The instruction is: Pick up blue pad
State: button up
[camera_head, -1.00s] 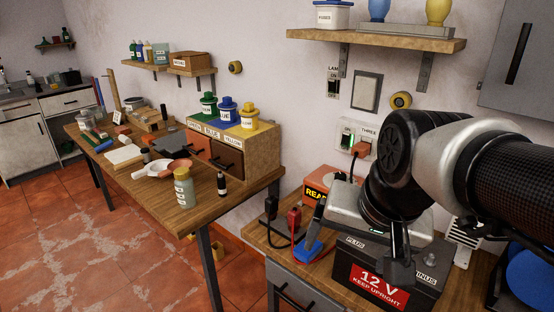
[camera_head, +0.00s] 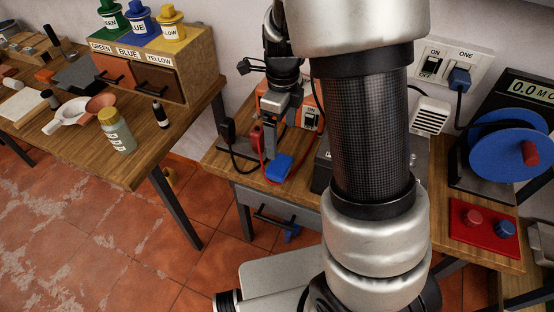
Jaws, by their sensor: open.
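A small blue pad (camera_head: 279,167) lies near the front edge of the wooden bench, below and just left of the battery area. My gripper (camera_head: 281,122) is above and behind it in the picture, pointing down, and is open. Its fingers look apart from the pad, with a gap in the picture between them. My forearm covers the middle of the view and hides much of the bench to the right of the gripper.
Red and black leads (camera_head: 257,138) lie close to the left of the pad. An orange box (camera_head: 305,112) stands behind my gripper. A blue reel (camera_head: 510,145) and a red panel with knobs (camera_head: 484,234) are at the right. A drawer (camera_head: 276,209) is under the bench edge.

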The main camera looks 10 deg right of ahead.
send_over(280, 164)
jog(key=f, duration=0.4)
jog(key=f+b, duration=0.1)
jog(key=f, duration=0.1)
jog(key=shift+s+d+f, duration=0.1)
jog(key=shift+s+f, duration=0.15)
jog(key=shift+f, duration=0.1)
jog(key=shift+w+f+b, duration=0.2)
jog(key=shift+f, duration=1.3)
jog(key=shift+w+f+b, duration=0.15)
jog(key=shift+f, duration=1.35)
jog(key=c, duration=1.1)
